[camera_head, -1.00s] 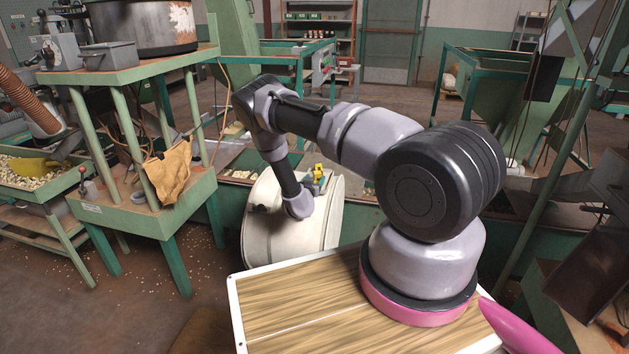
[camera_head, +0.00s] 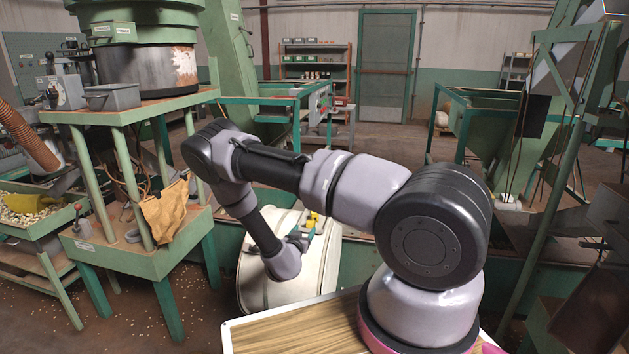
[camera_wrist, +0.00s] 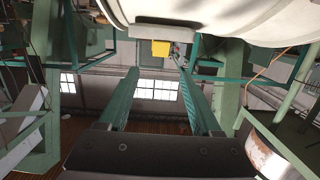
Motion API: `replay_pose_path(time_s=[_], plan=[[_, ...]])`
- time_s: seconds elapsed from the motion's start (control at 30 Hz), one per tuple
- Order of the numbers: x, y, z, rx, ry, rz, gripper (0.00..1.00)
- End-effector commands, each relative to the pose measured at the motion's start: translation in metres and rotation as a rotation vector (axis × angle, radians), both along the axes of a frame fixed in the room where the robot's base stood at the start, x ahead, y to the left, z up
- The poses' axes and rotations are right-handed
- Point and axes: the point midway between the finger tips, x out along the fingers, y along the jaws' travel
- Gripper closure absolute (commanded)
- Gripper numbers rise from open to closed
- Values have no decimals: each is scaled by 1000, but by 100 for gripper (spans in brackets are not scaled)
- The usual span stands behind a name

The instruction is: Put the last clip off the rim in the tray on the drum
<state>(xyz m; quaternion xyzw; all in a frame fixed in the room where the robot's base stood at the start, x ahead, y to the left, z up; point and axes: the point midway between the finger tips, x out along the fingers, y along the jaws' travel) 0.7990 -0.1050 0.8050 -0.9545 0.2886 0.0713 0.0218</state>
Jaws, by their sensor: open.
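I cannot tell whether that grey part is the tray. Small dark and red bits sit right of the yellow piece. My gripper (camera_wrist: 157,76) is open, with nothing between its two green fingers; the yellow piece appears beyond the fingertips.
A green stand (camera_head: 150,262) at left carries a grey metal box (camera_head: 112,97), a large steel pot (camera_head: 150,70) and a hanging tan cloth (camera_head: 166,212). A nut bin (camera_head: 30,225) is farther left. Green hopper frames (camera_head: 480,100) stand at right. Open floor shows at lower left.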

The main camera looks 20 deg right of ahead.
Motion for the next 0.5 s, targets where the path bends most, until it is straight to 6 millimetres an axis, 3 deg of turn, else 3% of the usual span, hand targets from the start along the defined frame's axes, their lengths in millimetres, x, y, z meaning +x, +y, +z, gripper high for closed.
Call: replay_pose_path(time_s=[0.13, 0.27, 0.5], plan=[[5, 2, 8, 33, 3, -13, 35], [21, 8, 36, 149, 28, -52, 35], [46, 28, 123, 458, 127, -85, 35]])
